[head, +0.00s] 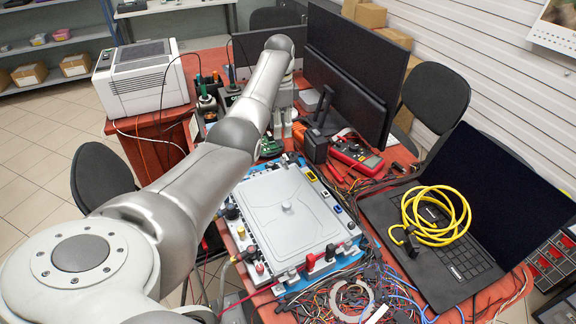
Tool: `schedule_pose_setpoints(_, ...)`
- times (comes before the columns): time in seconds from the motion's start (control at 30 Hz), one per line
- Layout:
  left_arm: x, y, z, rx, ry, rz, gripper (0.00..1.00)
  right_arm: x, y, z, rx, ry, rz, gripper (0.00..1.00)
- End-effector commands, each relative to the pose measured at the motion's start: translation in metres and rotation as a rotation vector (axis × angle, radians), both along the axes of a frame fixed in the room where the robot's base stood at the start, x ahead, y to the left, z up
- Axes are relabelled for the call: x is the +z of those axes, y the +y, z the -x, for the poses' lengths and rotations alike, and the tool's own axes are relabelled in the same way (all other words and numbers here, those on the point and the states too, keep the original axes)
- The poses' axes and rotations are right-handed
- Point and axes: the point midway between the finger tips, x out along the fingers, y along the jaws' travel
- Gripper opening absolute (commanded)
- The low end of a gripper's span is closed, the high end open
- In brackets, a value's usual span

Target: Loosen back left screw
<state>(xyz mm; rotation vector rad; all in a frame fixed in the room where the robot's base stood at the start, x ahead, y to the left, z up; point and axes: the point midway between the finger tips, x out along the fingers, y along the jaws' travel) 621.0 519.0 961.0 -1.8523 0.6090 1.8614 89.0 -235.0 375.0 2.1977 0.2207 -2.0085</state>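A light grey unit with a flat raised cover (290,214) sits on a blue base on the red table. Small black, red and yellow fittings line its edges. I cannot make out single screws; its back left side is partly behind my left arm. My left arm reaches from the lower left over the unit's left side to beyond its back edge. My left gripper (284,122) points down behind the unit, small and partly covered by the arm; its fingers cannot be told apart. My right gripper is not in view.
A tangle of wires (350,295) lies at the unit's front. An open laptop (450,262) with a coiled yellow cable (437,215) stands to the right. Monitors (350,75), a red multimeter (357,155) and green boards crowd the back. A white printer-like box (145,80) stands back left.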

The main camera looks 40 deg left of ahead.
Motion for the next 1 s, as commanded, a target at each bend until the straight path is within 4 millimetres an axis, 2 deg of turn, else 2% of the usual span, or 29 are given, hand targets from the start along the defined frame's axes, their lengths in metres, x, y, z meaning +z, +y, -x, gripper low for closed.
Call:
schedule_pose_setpoints(0.03, -0.01, 0.001, 0.0, 0.0, -0.002, 0.001, 0.39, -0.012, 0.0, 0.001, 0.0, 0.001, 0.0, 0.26)
schedule_pose_setpoints(0.1, -0.013, 0.001, 0.0, -0.001, -0.002, 0.003, 0.39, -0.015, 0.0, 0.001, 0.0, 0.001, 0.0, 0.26)
schedule_pose_setpoints(0.33, -0.026, 0.0, 0.0, -0.001, 0.0, 0.004, 0.39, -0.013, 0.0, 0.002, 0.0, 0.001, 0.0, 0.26)
schedule_pose_setpoints(0.7, -0.096, 0.0, 0.001, -0.001, 0.003, 0.004, 0.39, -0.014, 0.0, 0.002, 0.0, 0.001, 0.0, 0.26)
schedule_pose_setpoints(0.8, -0.109, 0.001, 0.001, 0.0, 0.0, 0.004, 0.39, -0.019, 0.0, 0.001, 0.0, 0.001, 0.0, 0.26)
schedule_pose_setpoints(1.0, -0.119, 0.001, 0.0, -0.001, -0.002, 0.003, 0.39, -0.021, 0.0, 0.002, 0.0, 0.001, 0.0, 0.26)
